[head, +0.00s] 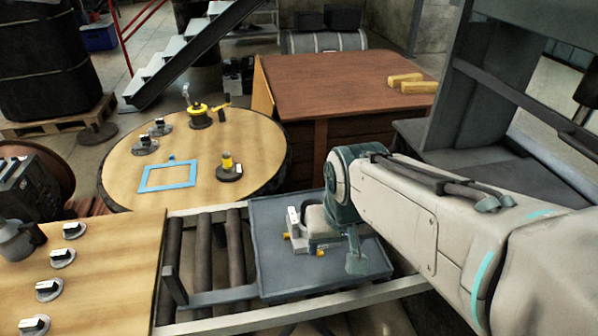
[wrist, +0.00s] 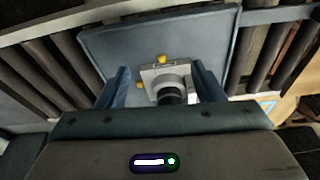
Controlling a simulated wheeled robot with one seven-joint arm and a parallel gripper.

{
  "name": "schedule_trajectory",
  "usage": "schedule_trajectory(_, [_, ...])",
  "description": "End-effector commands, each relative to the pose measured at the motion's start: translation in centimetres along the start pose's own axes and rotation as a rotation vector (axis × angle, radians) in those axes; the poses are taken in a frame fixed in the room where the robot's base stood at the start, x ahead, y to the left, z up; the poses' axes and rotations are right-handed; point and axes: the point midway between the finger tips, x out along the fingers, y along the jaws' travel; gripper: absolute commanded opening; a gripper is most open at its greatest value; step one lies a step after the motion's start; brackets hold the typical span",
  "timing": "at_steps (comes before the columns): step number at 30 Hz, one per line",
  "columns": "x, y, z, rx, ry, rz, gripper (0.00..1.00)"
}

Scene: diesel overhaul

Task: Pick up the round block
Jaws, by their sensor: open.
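A light grey block with a round raised middle, a dark centre and yellow knobs (wrist: 158,72) sits on the dark grey tray (wrist: 110,42). It fits the round block best. In the head view the block (head: 298,241) is partly hidden by my gripper. My gripper (wrist: 165,76) is open, with one blue-grey finger on each side of the block and visible gaps between. In the head view my gripper (head: 335,245) is low over the tray (head: 275,275). I cannot tell whether the fingers touch the tray.
The tray lies on a roller conveyor (head: 203,250). A round wooden table (head: 215,140) behind holds a blue frame (head: 167,176) and several small fixtures. A wooden bench (head: 110,270) with several knobs is at left. A brown workbench (head: 340,85) stands behind.

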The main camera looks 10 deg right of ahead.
Motion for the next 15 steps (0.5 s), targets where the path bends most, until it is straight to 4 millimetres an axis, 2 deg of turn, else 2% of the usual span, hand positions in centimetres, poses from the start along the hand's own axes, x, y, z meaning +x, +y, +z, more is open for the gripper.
schedule_trajectory(1, [-1.1,-0.2,-1.3,0.036,-0.016,0.0,0.61])
schedule_trajectory(6, [-3.0,-0.4,-6.7,0.255,-0.088,0.015,0.61])
schedule_trajectory(12, [-3.6,-0.7,-12.5,0.51,-0.163,0.054,0.61])
schedule_trajectory(15, [-3.4,-0.9,-14.5,0.603,-0.189,0.074,0.61])
